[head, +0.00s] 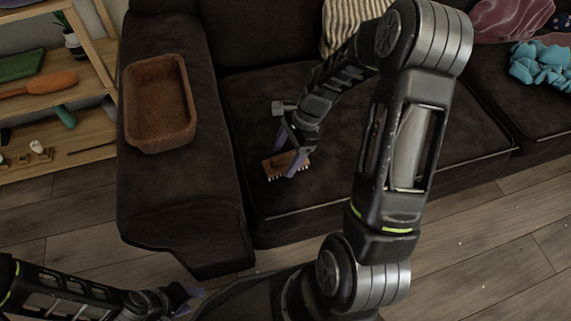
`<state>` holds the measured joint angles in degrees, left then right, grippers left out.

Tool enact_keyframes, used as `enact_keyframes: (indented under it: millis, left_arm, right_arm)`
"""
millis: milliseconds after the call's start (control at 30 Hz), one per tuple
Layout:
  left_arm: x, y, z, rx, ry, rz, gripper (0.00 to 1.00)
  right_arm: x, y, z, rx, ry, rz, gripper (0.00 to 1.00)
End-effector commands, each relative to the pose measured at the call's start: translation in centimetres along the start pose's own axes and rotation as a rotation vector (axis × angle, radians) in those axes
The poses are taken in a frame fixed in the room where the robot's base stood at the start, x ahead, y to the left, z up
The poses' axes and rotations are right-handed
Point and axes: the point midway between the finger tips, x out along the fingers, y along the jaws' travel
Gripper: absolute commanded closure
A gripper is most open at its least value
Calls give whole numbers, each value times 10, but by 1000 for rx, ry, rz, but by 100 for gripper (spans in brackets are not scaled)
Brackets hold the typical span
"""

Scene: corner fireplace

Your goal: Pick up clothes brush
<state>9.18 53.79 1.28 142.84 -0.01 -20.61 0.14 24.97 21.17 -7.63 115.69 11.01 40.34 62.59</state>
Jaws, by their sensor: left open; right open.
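The clothes brush (274,165), with a brown wooden back and pale bristles along its lower edge, lies on the dark sofa seat near the left armrest. My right gripper (288,160) is at the brush, with its purple fingers open and pointing down. The fingers overlap the brush in this view; I cannot tell whether they touch it. My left gripper (193,298) is low in the view, above the floor in front of the sofa, apart from the brush. It is open and empty.
A brown open box (190,132) sits on the sofa's left armrest (185,205). A wooden shelf (90,122) with several items stands at the left. A blue cloth (540,66) and a pink cloth (508,20) lie at the right. The seat around the brush is clear.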

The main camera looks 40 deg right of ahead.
Motion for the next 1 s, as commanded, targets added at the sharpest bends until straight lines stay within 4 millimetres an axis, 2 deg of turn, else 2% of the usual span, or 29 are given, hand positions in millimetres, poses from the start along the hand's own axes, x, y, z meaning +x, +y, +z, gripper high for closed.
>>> enact_keyframes:
  millis: [33, 200, 833, 1000]
  left_arm:
    - [8, -4, -1, -2, 3, -2, 56]
    - [11, -7, -4, -5, 9, -4, 56]
    - [10, -7, -4, -5, 8, -4, 56]
    - [10, -7, -3, -5, 8, -4, 56]
  right_arm:
    - [13, 1, -2, 1, -1, 4, 27]
    - [30, 1, -2, 1, 1, 2, 27]
    - [30, 1, -1, 0, 1, 1, 27]
    - [30, 1, -1, 0, 1, 1, 41]
